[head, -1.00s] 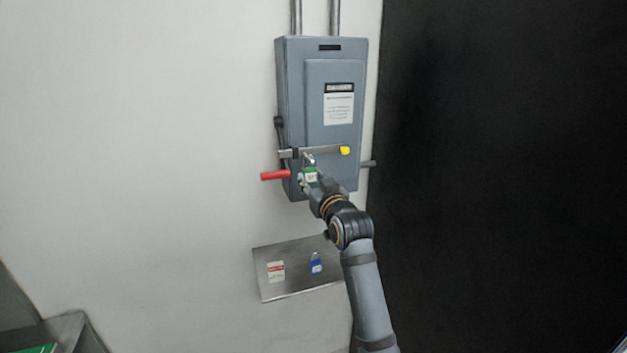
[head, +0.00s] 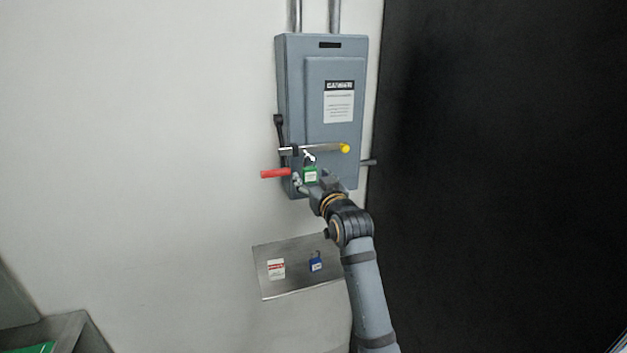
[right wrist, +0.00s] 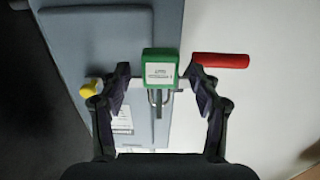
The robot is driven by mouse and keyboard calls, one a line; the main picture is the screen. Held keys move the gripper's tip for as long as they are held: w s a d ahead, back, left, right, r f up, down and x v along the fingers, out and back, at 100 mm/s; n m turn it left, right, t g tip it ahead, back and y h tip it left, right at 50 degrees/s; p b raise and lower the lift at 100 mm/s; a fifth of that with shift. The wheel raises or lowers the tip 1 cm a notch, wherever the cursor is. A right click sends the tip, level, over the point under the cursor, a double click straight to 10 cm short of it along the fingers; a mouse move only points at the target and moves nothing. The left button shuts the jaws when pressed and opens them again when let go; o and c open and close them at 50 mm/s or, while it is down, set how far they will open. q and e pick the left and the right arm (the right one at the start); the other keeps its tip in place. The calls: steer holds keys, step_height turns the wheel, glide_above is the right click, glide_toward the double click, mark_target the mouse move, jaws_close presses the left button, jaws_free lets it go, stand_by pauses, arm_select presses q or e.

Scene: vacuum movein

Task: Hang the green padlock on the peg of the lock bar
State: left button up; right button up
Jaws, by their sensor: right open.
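The green padlock (head: 310,174) hangs below the lock bar (head: 318,149) on the front of the grey electrical box. Its shackle reaches up to the bar; whether it is around the peg (head: 308,156) is too small to tell for certain. In the right wrist view the green padlock (right wrist: 160,64) sits between the fingers with gaps on both sides, its shackle (right wrist: 160,96) at the bar. My right gripper (head: 305,184) is open just below and in front of the padlock, and its spread fingers (right wrist: 160,90) show in the right wrist view. My left gripper is not in view.
A red handle (head: 275,174) sticks out left of the box (head: 318,80). The bar ends in a yellow knob (head: 345,148). A metal shelf (head: 300,285) below holds a blue padlock (head: 316,262) and a red-white tag (head: 276,268). A dark panel stands at right.

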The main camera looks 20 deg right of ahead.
steer(key=s, duration=1.2)
steer(key=w+f+g+b, duration=0.1)
steer(key=w+f+g, duration=0.15)
steer(key=f, duration=1.25)
steer(key=w+f+g+b, duration=0.1)
steer(key=w+f+g, duration=0.15)
steer(key=f, duration=1.25)
steer(key=s+d+f+g, duration=0.15)
steer(key=s+f, duration=0.25)
steer(key=f, duration=0.7)
steer(key=s+f+g, duration=0.2)
steer(key=s+f, duration=0.1)
steer(key=f, duration=0.7)
steer(key=s+d+f+g+h+b, duration=0.1)
steer(key=s+d+f+g, duration=0.1)
steer(key=s+f, duration=0.85)
steer(key=s+d+f+g+b, duration=0.1)
steer(key=s+f+g, duration=0.2)
steer(key=s+f, duration=0.8)
steer(key=s+d+f+g, duration=0.1)
steer(key=s+f, duration=0.2)
steer(key=s, duration=0.5)
steer(key=s+d+f+g, duration=0.1)
steer(key=s+f, duration=0.3)
steer(key=s, duration=0.4)
steer(key=s+d+f+g+b, duration=0.1)
steer(key=s+d+f, duration=0.1)
steer(key=s, duration=0.5)
steer(key=shift+s+f, duration=0.4)
steer(key=shift+f, duration=0.35)
